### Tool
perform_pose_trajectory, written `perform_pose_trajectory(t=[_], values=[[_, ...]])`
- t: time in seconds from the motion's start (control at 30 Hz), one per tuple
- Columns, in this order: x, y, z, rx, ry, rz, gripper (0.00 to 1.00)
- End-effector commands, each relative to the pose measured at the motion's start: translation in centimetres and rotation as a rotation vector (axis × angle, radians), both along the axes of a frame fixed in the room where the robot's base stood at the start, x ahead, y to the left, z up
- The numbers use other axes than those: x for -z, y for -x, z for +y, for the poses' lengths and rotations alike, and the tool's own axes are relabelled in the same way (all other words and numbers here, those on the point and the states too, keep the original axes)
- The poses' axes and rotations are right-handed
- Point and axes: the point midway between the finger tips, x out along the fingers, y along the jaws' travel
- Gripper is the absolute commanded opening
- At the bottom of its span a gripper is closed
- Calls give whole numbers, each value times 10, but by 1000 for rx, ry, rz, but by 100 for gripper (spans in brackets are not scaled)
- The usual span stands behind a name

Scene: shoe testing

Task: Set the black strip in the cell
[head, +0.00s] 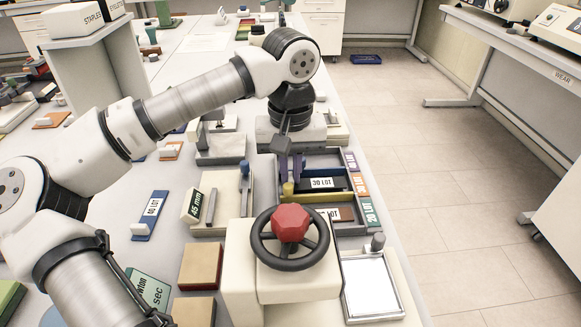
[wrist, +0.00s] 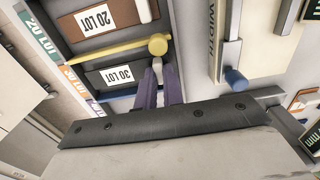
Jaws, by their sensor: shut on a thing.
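The black strip (head: 341,183) carries a white "30 LOT" label and lies along the middle cell of the dark tray (head: 352,229). It also shows in the wrist view (wrist: 96,80). My gripper (head: 291,174) points down at the strip's left end in the head view. In the wrist view its purple fingers (wrist: 160,82) are shut around a pale grey knob at that end. A yellow bar (wrist: 118,49) with a round yellow knob runs close beside the strip. Whether the strip rests on the cell floor or hangs slightly above it I cannot tell.
Another strip labelled "20 LOT" (wrist: 113,18) lies in the neighbouring cell. Coloured cell tags line the tray's right edge. A red-hubbed handwheel (head: 290,224) stands in front, and a 45 mm block (head: 197,206) stands left. A blue "40 LOT" strip (head: 150,213) lies further left.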

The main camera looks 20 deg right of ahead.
Motion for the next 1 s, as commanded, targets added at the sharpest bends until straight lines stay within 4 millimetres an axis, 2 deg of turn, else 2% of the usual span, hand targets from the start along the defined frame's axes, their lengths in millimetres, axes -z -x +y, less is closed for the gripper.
perform_pose_trajectory(t=[0.43,0.47,0.63,1.0], values=[[12,0,0,0,0,0,0],[11,0,0,0,0,0,11],[11,0,0,0,0,0,34],[11,0,1,-2,-4,-1,34]])
